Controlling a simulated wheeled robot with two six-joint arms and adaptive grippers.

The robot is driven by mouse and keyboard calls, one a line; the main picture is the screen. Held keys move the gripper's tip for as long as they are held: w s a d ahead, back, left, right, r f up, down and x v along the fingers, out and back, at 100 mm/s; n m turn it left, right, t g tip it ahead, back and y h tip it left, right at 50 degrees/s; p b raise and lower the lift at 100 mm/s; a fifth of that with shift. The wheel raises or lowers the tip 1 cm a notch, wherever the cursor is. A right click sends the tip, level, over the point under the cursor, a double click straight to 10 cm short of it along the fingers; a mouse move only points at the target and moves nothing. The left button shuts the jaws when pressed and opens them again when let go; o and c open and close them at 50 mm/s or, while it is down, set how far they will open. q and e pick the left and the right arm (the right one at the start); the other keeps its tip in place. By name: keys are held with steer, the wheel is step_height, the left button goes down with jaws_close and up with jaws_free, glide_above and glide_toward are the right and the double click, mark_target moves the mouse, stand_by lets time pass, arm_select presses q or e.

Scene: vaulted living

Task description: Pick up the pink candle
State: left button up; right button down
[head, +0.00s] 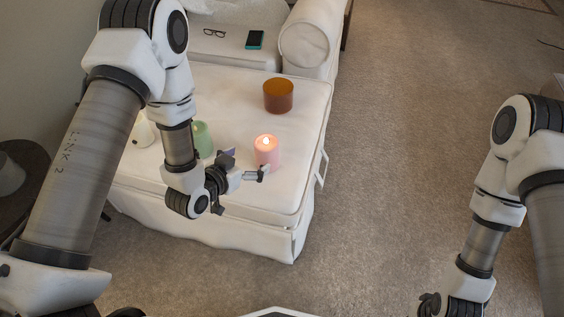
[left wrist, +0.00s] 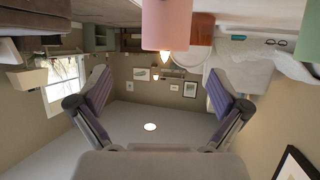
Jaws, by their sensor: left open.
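The pink candle (head: 267,151) stands upright and lit on the white ottoman (head: 225,85), near its front right part. My left gripper (head: 246,165) is open just left of and in front of it, with one fingertip close to the candle's base in the picture. In the left wrist view, which looks upside down, the pink candle (left wrist: 165,25) hangs in from the top edge, above the gap between the spread, empty fingers of my left gripper (left wrist: 158,92). My right gripper (head: 430,304) is only partly in view at the bottom edge.
A green candle (head: 203,139) and a white candle (head: 142,131) stand left of the pink one, partly behind my left arm. An amber candle (head: 278,96) stands behind it. Glasses (head: 214,33) and a phone (head: 255,40) lie farther back. Carpet (head: 410,130) to the right is clear.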

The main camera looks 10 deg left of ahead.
mark_target(262, 147)
arm_select(q)
steer(key=shift+w+f+b, duration=0.35)
steer(key=shift+w+a+t+b, duration=0.3)
steer(key=shift+w+b, duration=0.05)
steer(key=b+x, duration=0.2)
steer(key=x, duration=0.5)
steer(key=shift+w+d, duration=0.25)
steer(key=shift+r, duration=0.1)
steer(key=c, duration=1.3)
arm_select(e)
step_height(262, 147, down, 4)
steer(key=shift+a+f, duration=0.1)
